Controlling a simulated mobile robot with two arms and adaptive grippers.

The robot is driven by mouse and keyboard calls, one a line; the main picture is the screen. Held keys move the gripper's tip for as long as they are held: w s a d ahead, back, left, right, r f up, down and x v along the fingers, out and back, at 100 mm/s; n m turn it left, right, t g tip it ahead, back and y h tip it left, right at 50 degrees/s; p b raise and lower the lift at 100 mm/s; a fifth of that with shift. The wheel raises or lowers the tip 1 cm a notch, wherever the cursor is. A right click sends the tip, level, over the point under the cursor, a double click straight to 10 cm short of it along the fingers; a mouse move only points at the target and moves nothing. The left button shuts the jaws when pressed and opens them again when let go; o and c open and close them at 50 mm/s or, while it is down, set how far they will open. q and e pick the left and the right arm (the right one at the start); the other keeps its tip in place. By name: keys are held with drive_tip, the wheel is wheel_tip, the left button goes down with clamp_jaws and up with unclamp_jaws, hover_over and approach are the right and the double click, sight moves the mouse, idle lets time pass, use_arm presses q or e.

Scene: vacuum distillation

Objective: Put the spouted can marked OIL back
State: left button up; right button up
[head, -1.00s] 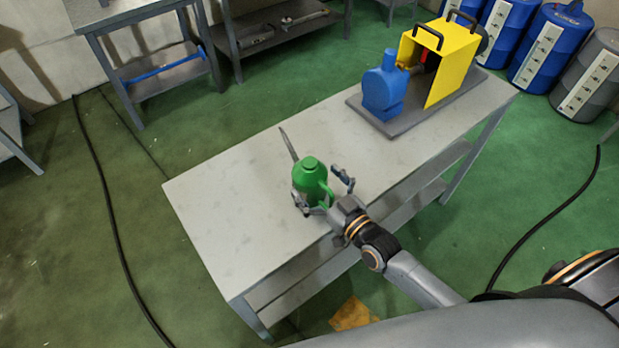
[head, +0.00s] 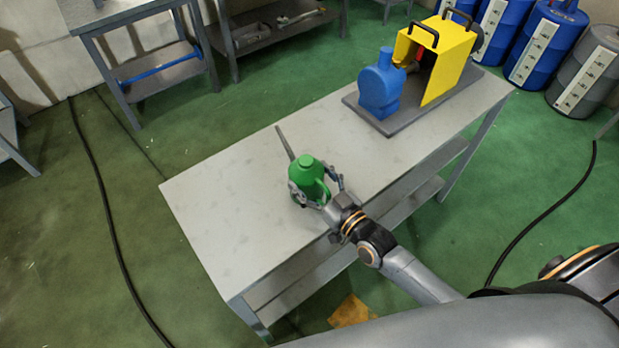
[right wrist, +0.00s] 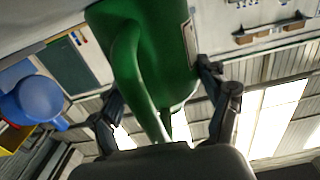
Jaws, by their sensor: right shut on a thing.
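The green spouted can (head: 306,170) stands upright on the grey table (head: 225,215), near its front edge, with its thin grey spout pointing up and to the left. My right gripper (head: 318,190) is shut on the can, its fingers on either side of the body near the handle. In the right wrist view the can (right wrist: 150,50) fills the upper middle, its handle facing me, with the gripper fingers (right wrist: 165,115) at both sides. The OIL marking is not readable. My left gripper is not in view.
A blue pump (head: 379,88) with a yellow guard (head: 448,62) sits on a grey base plate at the table's far right. The table's left part is clear. Blue drums (head: 545,45) and a grey drum (head: 590,70) stand at the back right. Black cables lie on the floor.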

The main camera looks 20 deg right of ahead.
sight(312, 171)
wheel_tip(312, 171, up, 3)
drive_tip(key=shift+r, duration=0.1)
drive_tip(key=s+r, duration=1)
drive_tip(key=s, duration=0.4)
drive_tip(key=d+m+h, duration=0.1)
drive_tip(key=h, duration=0.1)
drive_tip(key=d+m+h, duration=0.1)
drive_tip(key=h, duration=0.1)
drive_tip(key=d+m+t+h, duration=0.1)
drive_tip(key=m+h, duration=0.1)
drive_tip(key=shift+w+d+f+b, duration=0.2)
drive_tip(key=shift+w+d+b, duration=0.1)
drive_tip(key=shift+w+d, duration=0.1)
drive_tip(key=shift+r, duration=0.1)
